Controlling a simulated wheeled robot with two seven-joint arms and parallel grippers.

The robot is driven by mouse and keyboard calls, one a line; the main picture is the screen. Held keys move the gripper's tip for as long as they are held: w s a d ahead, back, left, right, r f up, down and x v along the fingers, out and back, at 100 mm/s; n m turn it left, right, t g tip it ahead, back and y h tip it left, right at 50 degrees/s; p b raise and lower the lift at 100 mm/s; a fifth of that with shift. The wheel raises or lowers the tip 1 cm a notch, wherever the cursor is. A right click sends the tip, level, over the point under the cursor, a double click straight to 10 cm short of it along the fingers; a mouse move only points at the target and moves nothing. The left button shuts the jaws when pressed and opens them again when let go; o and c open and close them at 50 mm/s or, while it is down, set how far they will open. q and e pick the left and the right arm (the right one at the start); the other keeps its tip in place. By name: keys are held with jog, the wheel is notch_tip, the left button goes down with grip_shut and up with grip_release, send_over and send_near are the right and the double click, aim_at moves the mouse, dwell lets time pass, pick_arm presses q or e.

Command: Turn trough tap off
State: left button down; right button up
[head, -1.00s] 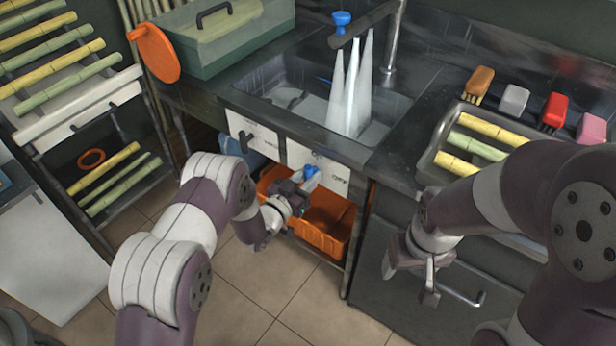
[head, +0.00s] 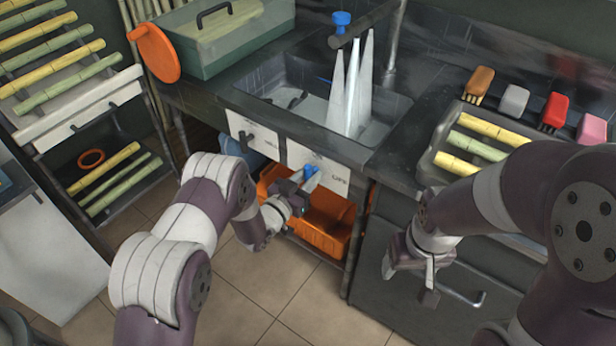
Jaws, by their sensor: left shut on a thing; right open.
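Water streams (head: 352,95) fall from a dark horizontal spout bar (head: 368,24) into the sink trough (head: 290,98). A blue knob (head: 341,20) stands on the bar's left end. Below the sink front, a blue tap handle (head: 309,171) sits before a white label card (head: 336,177). My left gripper (head: 303,183) is shut on this blue handle; its fingers partly hide it. My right gripper (head: 411,283) is open and empty, in front of the dark cabinet at the right, apart from both blue parts.
An orange crate (head: 325,240) stands below the sink. A tray of cane pieces (head: 440,165) and several coloured brushes (head: 554,110) lie on the right counter. The tiled floor (head: 240,300) is clear in front.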

pick_arm(q)
jog(key=c, duration=0.7)
grip_release()
jog(key=shift+o, duration=0.2)
